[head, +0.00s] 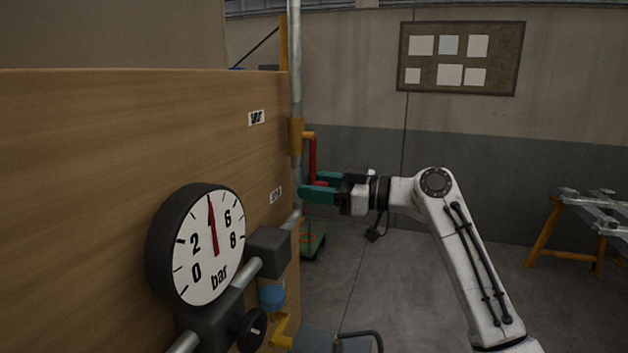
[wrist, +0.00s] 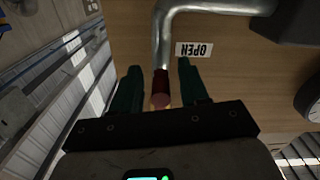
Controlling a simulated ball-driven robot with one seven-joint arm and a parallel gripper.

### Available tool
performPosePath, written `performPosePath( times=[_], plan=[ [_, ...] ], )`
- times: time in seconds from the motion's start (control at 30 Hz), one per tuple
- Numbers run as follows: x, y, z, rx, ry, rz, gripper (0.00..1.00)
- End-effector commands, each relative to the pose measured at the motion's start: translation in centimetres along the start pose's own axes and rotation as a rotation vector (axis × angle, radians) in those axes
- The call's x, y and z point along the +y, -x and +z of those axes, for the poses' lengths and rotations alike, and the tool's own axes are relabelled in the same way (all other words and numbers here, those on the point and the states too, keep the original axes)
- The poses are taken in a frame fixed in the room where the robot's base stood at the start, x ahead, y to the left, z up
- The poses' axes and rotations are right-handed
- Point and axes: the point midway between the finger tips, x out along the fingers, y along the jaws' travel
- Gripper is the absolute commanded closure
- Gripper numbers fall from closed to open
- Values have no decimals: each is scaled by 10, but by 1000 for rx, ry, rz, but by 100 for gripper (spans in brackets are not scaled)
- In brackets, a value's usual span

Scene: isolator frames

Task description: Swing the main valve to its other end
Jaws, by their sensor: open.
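The main valve has a brass-coloured body (head: 296,136) on the vertical steel pipe at the board's right edge. Its red lever (head: 313,158) hangs straight down from it. My gripper (head: 308,189) is at the lever's lower end, its teal fingers open and pointing left. In the wrist view, the red lever end (wrist: 161,88) lies between the two spread fingers (wrist: 158,72), with gaps at the sides. A white label reading OPEN (wrist: 194,49) appears upside down on the board beyond the fingers.
A round bar gauge (head: 205,245) stands out from the wooden board (head: 120,150), its needle near the top.

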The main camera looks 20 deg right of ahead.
Motion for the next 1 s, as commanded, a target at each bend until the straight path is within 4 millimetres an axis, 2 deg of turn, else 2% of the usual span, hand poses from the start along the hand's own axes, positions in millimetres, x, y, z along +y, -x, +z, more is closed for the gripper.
performPosePath(
  times=[0.37,0.83,1.0],
  plan=[
    [0,-6,0,-1,1,0,56],
    [0,-6,0,-1,1,0,100],
    [0,-6,0,-1,1,-1,100]
  ],
)
